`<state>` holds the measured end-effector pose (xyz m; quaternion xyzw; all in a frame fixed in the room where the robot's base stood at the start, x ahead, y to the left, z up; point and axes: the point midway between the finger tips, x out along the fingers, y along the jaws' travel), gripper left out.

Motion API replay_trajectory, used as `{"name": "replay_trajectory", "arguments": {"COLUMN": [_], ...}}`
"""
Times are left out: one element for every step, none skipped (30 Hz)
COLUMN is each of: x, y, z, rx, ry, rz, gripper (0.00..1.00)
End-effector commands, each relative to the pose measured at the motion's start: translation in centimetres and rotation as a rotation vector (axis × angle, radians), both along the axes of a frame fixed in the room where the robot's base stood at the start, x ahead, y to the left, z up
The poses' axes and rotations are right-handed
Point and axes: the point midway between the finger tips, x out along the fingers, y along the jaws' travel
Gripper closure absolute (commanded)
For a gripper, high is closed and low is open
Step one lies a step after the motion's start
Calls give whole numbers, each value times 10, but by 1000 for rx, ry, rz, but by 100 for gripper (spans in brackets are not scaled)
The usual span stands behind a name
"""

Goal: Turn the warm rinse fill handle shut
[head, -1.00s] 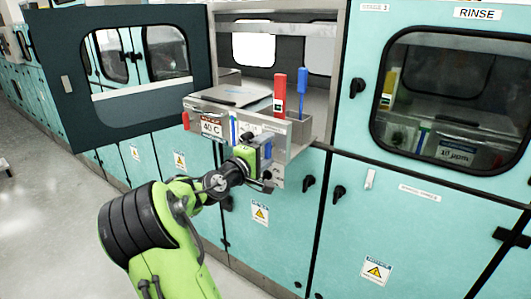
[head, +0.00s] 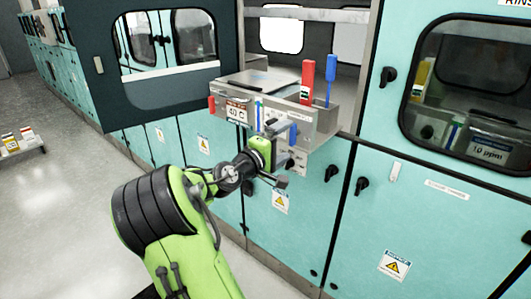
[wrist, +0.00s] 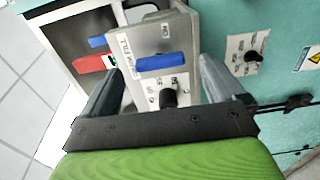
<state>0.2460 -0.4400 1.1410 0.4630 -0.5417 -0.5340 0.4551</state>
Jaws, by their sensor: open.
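A steel tank module (head: 322,122) with a "40 C" sign sticks out of the open teal cabinet in the head view. Its front bears a blue bar handle (head: 258,115). The wrist view shows a blue bar handle (wrist: 166,61) on a steel panel beside a label ending in "FILL"; the rest of the label is unclear. A black knob (wrist: 168,97) sits just below that handle. My gripper (head: 282,153) is open in front of the panel. In the wrist view my gripper (wrist: 163,66) has the blue handle between its finger lines, with no visible grip on it.
A red upright handle (head: 306,80) and a blue upright handle (head: 330,80) stand on the module's right side. A red handle (head: 211,104) is at its left end. A dark raised door (head: 90,95) hangs at left.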

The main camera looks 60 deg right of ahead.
Motion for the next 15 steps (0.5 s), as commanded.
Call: {"name": "replay_trajectory", "arguments": {"x": [5,6,8,9,11,12,13,14,16,16,17,18,19,19,19], "y": [15,24,36,44,52,64,72,80,89,95,101,107,111,114,117], "z": [0,0,0,0,0,0,1,0,0,1,1,1,0,0,0], "rx": [3,3,3,3,3,3,2,3,3,1,2,2,2,2,1], "ry": [2,2,2,2,3,2,3,2,2,3,1,2,2,2,0], "rz": [8,8,8,8,9,8,8,8,7,6,6,5,4,3,2], "gripper": [4,4,4,4,4,4,4,4,4,4,4,4,4,4,4]}}
